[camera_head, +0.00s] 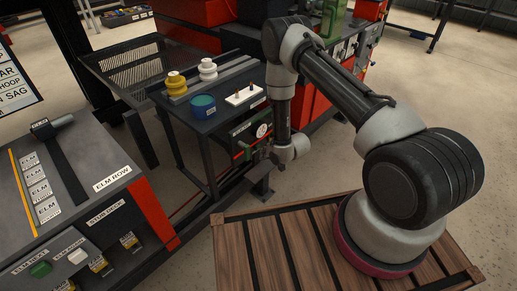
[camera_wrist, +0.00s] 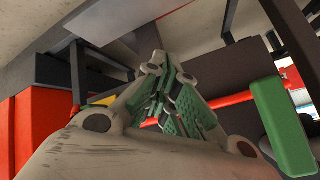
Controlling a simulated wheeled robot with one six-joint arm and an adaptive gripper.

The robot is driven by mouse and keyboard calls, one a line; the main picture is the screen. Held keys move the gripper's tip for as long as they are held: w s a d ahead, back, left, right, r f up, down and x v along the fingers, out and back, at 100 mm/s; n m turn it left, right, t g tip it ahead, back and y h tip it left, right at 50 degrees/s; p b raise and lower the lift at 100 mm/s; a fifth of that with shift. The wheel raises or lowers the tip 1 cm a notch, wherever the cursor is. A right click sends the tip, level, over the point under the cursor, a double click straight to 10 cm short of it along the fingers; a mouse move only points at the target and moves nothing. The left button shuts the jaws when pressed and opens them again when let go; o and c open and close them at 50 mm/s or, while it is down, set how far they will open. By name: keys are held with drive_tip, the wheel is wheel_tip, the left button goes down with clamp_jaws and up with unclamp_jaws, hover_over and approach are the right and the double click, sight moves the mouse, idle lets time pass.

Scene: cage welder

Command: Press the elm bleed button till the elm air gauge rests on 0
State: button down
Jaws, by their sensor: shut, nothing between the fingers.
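A small round white gauge (camera_head: 262,130) sits on the dark front panel below the bench top. Its needle and its label are too small to read. I cannot make out a bleed button near it; my arm and gripper cover part of that panel. My gripper (camera_head: 257,155) is in front of and just below the gauge, pointing left. In the wrist view my gripper (camera_wrist: 160,75) has its green-padded fingers closed together, with nothing seen between them. A green block-like handle (camera_wrist: 284,125) stands to the right of the fingers, apart from their tips.
The bench top (camera_head: 222,119) holds a yellow spool (camera_head: 176,84), a white spool (camera_head: 208,70), a blue-green tin (camera_head: 203,106) and a white block with pegs (camera_head: 244,95).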

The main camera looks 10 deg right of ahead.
drive_tip(key=shift+w+a, duration=0.2)
drive_tip(key=shift+w, duration=0.05)
drive_tip(key=shift+w+a, duration=0.3)
drive_tip(key=shift+w, duration=0.15)
idle(0.7)
drive_tip(key=shift+s, duration=0.1)
drive_tip(key=shift+s+d, duration=0.55)
drive_tip(key=shift+s, duration=0.15)
drive_tip(key=s+d, duration=0.1)
drive_tip(key=s, duration=0.1)
drive_tip(key=s+d, duration=0.2)
idle(0.6)
idle(0.6)
